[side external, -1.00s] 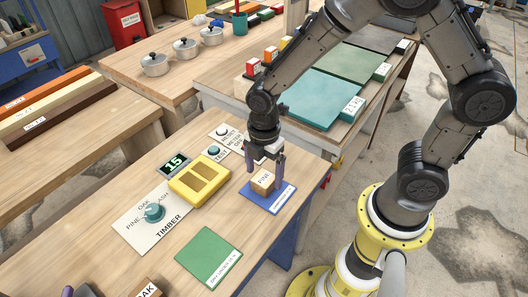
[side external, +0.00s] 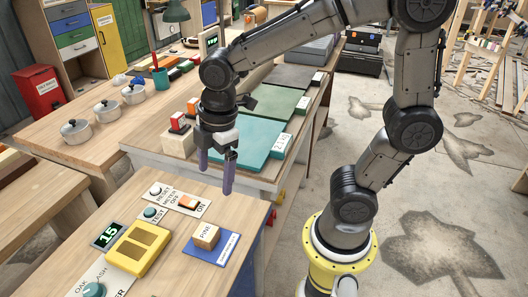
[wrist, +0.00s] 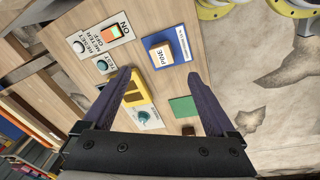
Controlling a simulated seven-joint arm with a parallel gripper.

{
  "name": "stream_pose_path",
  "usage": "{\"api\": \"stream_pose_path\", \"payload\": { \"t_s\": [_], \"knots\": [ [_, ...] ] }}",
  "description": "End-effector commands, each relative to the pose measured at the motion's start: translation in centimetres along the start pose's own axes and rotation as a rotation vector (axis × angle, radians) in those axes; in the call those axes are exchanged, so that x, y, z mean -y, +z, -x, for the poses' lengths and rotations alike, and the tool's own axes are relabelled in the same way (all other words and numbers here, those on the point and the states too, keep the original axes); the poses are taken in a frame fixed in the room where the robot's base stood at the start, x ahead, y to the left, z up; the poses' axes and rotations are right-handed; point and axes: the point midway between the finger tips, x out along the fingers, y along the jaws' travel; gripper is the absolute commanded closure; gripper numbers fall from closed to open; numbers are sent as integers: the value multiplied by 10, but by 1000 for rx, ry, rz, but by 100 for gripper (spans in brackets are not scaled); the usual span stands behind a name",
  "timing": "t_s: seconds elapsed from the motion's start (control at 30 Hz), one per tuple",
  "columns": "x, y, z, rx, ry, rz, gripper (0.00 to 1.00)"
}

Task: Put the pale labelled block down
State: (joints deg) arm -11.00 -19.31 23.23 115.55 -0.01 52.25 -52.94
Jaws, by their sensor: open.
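The pale block (side external: 207,236) is labelled PINE and rests on a blue mat (side external: 224,256) near the right edge of the front bench. In the wrist view the block (wrist: 160,53) sits upright within the mat's outline (wrist: 180,45), its label readable. My gripper (side external: 216,173) is open and empty, raised clear above the bench behind the block. In the wrist view the two dark fingers (wrist: 160,76) stand wide apart with nothing between them, and the block shows beyond their tips.
A yellow tray-like device (side external: 140,247) and a display reading 15 (side external: 108,235) are left of the block. A switch panel (side external: 180,200) lies behind them. A green mat (wrist: 183,106) is farther along the bench. Another bench with teal and green slabs (side external: 240,142) stands behind.

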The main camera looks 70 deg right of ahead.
Motion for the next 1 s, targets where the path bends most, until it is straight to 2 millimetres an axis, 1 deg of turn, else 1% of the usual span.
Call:
{"api": "stream_pose_path", "payload": {
  "t_s": [0.03,0.1,0.2,0.3,0.4,0.5,0.6,1.0],
  "knots": [
    [6,15,18,-32,46,-141,9],
    [17,33,37,-78,97,-349,9],
    [34,56,55,-149,154,-623,9],
    [50,74,64,-215,191,-843,9],
    [61,84,67,-265,211,-994,9],
    [67,90,68,-292,219,-1075,9],
    [69,91,68,-299,220,-1102,9],
    [68,91,68,-298,219,-1099,9]
  ]
}}
